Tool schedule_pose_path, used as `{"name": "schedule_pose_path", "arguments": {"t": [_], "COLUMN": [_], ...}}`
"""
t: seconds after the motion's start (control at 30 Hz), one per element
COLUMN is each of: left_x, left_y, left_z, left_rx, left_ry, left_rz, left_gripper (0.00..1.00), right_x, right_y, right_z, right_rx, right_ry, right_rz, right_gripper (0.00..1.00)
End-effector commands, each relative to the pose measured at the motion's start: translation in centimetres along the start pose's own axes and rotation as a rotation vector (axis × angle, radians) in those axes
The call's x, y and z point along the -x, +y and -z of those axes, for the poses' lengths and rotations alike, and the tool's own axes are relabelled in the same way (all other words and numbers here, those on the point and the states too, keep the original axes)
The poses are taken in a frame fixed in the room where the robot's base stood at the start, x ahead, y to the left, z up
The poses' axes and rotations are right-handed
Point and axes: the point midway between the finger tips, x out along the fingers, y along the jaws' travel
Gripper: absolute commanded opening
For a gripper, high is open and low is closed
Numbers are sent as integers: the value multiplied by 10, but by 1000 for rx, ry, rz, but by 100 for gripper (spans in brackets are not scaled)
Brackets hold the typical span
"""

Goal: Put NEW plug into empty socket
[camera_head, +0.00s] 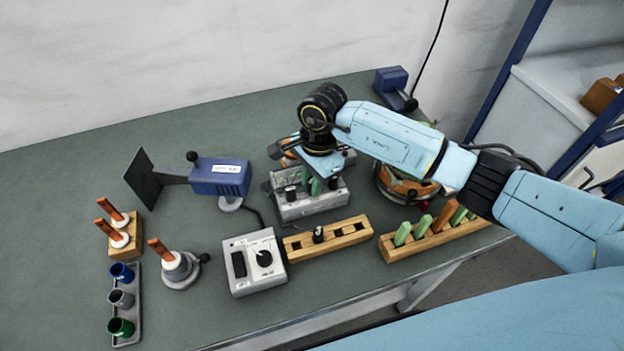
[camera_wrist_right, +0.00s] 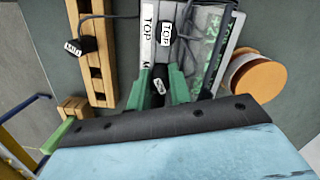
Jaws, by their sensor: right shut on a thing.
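My right gripper (camera_head: 316,184) has green fingers pointing down over the grey socket unit (camera_head: 312,209). In the right wrist view the fingers (camera_wrist_right: 160,90) are shut on a small black plug (camera_wrist_right: 159,72) with a white label, too small to read surely. The plug is at the near side of the unit (camera_wrist_right: 203,22); whether it is in a socket or just above it is hidden. One more labelled black plug (camera_wrist_right: 80,46) sits in the wooden slotted block (camera_head: 345,236). My left gripper is out of view.
A grey switch box (camera_head: 255,268) stands left of the wooden block. A wooden rack (camera_head: 446,236) with green and orange sticks is at right. A blue tool (camera_head: 219,178), stick holders and coloured cups (camera_head: 122,327) stand at left. Bare table lies behind the blue tool.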

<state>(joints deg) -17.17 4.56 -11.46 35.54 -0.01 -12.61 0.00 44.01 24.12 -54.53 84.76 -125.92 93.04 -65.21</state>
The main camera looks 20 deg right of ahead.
Motion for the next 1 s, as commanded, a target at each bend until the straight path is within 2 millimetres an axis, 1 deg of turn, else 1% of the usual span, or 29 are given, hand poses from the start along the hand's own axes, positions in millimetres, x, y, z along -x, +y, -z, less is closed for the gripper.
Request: {"name": "schedule_pose_path", "arguments": {"t": [0.17, 0.2, 0.37, 0.77, 0.8, 0.83, 1.0], "left_x": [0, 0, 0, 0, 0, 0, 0], "left_y": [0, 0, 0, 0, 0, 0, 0], "left_z": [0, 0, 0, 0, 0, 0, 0], "left_rx": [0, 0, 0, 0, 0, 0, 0], "left_ry": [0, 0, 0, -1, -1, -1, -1], "left_rz": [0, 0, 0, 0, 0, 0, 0], "left_gripper": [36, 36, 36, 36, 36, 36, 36], "right_x": [0, 0, 0, 2, 2, 2, 2], "right_y": [0, 0, 0, -2, -2, -3, -3], "right_z": [0, 0, 0, 0, 0, 0, 0], "right_rx": [0, 0, 0, 0, 0, 0, 0], "right_ry": [0, 0, 0, 0, 0, 0, 0], "right_rz": [0, 0, 1, 10, 10, 10, 12], "right_gripper": [0, 24, 45, 46, 41, 43, 43]}}
